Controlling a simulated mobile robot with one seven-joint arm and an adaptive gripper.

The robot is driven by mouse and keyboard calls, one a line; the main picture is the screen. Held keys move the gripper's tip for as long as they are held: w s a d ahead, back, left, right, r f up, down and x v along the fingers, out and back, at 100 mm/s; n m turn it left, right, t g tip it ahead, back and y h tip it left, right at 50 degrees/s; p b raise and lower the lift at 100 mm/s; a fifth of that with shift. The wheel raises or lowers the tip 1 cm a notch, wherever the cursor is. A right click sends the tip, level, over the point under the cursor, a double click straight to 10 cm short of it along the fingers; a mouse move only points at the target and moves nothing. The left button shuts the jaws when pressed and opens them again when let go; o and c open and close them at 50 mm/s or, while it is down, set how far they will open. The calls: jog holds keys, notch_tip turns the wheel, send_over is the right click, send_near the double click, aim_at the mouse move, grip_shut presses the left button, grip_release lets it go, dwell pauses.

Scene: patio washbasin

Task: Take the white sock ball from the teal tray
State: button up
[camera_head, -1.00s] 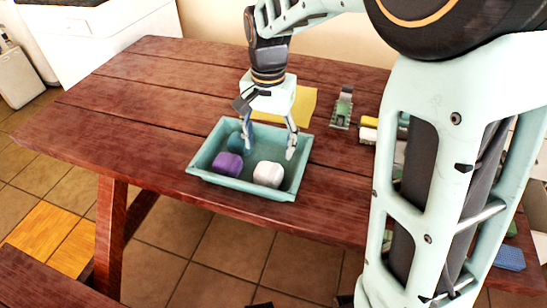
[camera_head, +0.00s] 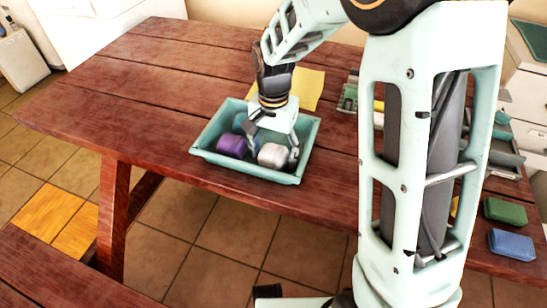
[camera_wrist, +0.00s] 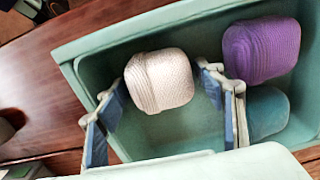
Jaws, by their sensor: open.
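The white sock ball (camera_head: 272,155) sits in the front right part of the teal tray (camera_head: 205,150), beside a purple sock ball (camera_head: 232,145). My gripper (camera_head: 275,152) is open and lowered into the tray at the white ball. In the wrist view the white sock ball (camera_wrist: 160,80) shows near the gap between the two blue-padded fingers of my gripper (camera_wrist: 160,120). The right finger lies close to its side; I cannot tell whether it touches. The purple ball (camera_wrist: 261,49) and a teal ball (camera_wrist: 265,112) lie beyond the right finger.
The tray stands on a red-brown wooden table (camera_head: 110,100) near its front edge. A yellow sheet (camera_head: 308,88) lies behind the tray. A green block (camera_head: 505,211) and a blue block (camera_head: 512,244) lie at the right. The table's left side is clear.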

jog(key=c, duration=0.9)
jog(key=shift+r, duration=0.1)
jog(key=shift+c, duration=0.2)
